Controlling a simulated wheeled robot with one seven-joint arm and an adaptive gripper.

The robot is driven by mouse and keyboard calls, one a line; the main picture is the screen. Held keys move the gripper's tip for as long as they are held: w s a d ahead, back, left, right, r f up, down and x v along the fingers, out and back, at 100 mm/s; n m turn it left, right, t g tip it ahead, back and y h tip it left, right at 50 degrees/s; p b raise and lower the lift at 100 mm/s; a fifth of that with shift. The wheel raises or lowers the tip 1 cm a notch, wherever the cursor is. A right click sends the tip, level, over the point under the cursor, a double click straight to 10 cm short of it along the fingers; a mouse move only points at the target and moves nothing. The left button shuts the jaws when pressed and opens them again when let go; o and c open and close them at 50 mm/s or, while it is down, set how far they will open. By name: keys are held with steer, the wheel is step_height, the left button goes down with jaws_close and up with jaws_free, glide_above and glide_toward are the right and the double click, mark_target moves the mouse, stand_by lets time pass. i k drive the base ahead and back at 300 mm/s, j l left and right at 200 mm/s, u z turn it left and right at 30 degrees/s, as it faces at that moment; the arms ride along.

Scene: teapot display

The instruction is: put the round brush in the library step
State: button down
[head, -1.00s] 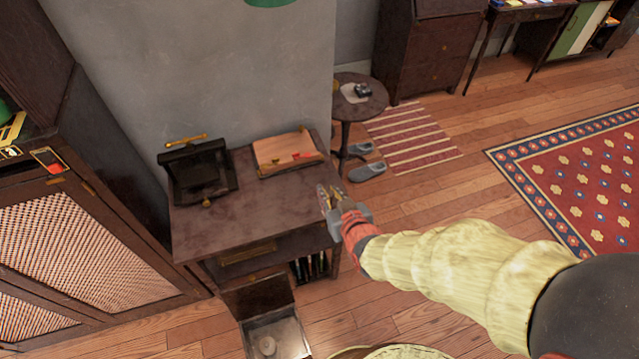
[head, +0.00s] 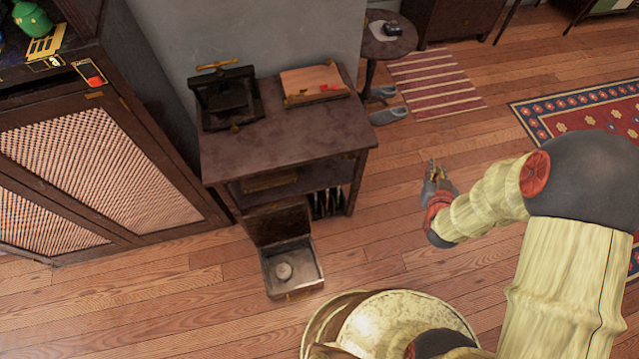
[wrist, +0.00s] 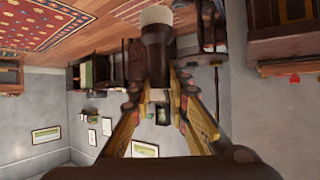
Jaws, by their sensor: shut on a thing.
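My gripper (head: 434,172) is out over open floor to the right of the dark desk, well apart from it. In the wrist view my gripper (wrist: 157,82) is shut on the round brush (wrist: 155,42), which has a dark body and a pale, rounded tip. The brush is too small to make out in the head view. An open dark box with a raised lid, likely the library step (head: 310,262), stands on the floor in front of the desk. A small pale round thing (head: 284,271) lies inside it.
The desk (head: 300,150) carries a black press (head: 225,98) and a wooden board (head: 314,84). A lattice-front cabinet (head: 110,165) stands at left. A round side table (head: 388,38) and slippers (head: 388,115) are behind. Floor between my gripper and the box is clear.

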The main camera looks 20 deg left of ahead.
mark_target(305, 268)
steer(key=k+j+u, duration=0.2)
steer(key=k+u, duration=0.15)
steer(key=k+j+u, duration=0.35)
steer(key=u, duration=0.9)
